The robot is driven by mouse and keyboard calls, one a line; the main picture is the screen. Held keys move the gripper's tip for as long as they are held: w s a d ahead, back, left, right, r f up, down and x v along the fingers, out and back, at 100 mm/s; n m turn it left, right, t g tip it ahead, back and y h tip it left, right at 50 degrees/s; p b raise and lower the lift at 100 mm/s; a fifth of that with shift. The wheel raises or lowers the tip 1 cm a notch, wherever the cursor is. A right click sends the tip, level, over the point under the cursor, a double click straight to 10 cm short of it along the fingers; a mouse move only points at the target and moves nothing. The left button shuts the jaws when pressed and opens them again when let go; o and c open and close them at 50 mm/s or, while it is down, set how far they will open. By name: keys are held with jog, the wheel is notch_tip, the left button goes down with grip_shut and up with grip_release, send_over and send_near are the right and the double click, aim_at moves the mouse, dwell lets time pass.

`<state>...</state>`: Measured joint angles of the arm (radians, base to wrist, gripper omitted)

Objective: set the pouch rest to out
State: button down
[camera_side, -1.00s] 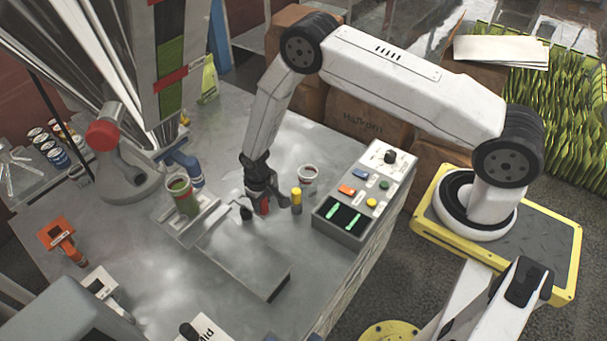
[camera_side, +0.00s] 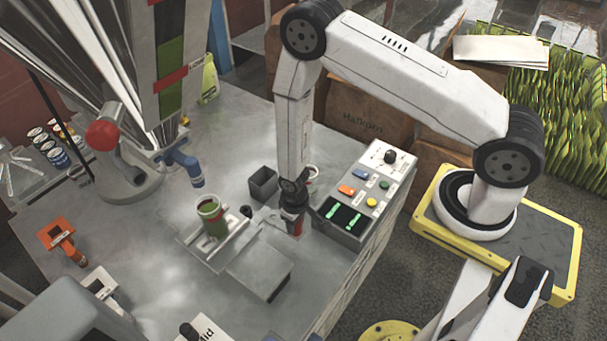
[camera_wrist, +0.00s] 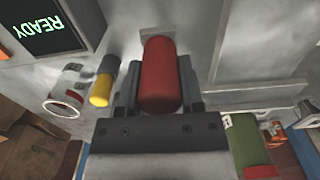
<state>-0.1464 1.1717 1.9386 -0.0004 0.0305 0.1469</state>
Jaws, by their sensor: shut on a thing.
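The pouch rest (camera_side: 230,247) is a grey sliding tray on the metal table in the side view. A green pouch or cup (camera_side: 212,220) stands upright on it, clear to the right of the blue spout (camera_side: 185,165). My gripper (camera_side: 293,208) points down at the tray's right end. It is shut on a red handle, which shows between the fingers in the wrist view (camera_wrist: 160,72). Part of the green container (camera_wrist: 245,140) shows at the lower right of the wrist view. The joint between handle and tray is mostly hidden by my gripper.
A control box (camera_side: 365,195) with buttons stands just right of my gripper; its display (camera_wrist: 48,28) reads READY. A yellow-and-black post (camera_wrist: 103,80) and a small cup (camera_wrist: 65,103) are close by. A dark open box (camera_side: 263,183) stands behind the tray.

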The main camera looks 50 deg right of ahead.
jog(key=s, duration=1.1)
jog(key=shift+s, duration=0.1)
jog(key=shift+c, duration=1.4)
grip_release()
jog(key=shift+o, duration=0.2)
jog(key=shift+w+r, duration=0.1)
jog(key=shift+w, duration=0.1)
notch_tip(320, 180, up, 8)
jog(key=shift+f, duration=0.25)
jog(key=shift+s, duration=0.1)
